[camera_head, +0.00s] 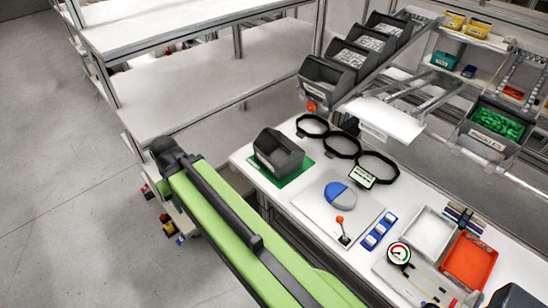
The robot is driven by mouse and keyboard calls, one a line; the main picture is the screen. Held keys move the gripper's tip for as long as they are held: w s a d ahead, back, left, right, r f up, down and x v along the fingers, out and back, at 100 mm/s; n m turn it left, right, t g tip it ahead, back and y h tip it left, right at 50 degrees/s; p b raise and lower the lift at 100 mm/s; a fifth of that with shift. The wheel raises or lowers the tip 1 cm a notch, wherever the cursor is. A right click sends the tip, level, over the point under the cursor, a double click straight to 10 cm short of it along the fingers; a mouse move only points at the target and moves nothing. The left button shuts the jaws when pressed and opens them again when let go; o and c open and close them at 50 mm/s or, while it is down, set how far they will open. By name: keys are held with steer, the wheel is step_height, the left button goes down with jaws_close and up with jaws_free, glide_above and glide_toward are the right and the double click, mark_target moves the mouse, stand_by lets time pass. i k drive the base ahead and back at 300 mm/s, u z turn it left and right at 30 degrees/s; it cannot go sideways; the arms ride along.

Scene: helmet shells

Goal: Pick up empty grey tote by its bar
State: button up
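A dark grey tote (278,152) stands on a green mat (298,176) at the left end of the white workbench. No contents show in it from this view. I cannot make out its bar clearly. My green arm link crosses the lower middle of the view, in front of the bench's near edge, and ends in a dark joint left of the tote. My gripper does not show, and nothing of mine visibly touches the tote.
Several dark bins slope up behind the bench, the nearest one (323,80) with a red knob. Black rings (343,145) lie right of the tote. A blue-and-white dome (339,194), a joystick (341,222) and trays stand farther right.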

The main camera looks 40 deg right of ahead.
mark_target(282, 156)
steer(key=i, duration=1)
steer(key=u, duration=0.05)
